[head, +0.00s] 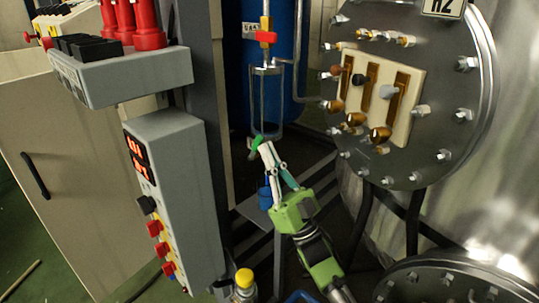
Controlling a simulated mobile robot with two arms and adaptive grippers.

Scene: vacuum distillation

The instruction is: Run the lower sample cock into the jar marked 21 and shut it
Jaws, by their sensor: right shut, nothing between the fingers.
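My right gripper (264,147) is shut and reaches up from the bottom, its tips at the lower end of a glass and metal sampling fitting (266,95). A small green piece (257,142) shows at the tips; I cannot tell whether it is a cock handle or part of my gripper. A red handle (266,37) sits on the brass line above. A small blue object (265,197) stands below, partly hidden by my gripper. A yellow-capped jar (244,281) is at the bottom edge. No jar mark 21 is readable. My left gripper is out of view.
A grey control box (175,190) with red digits and knobs stands left of my gripper. A shelf of switches (130,75) is above it. A bolted steel flange (440,120) with a cream valve panel is at the right. A blue drum (268,65) is behind the fitting.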

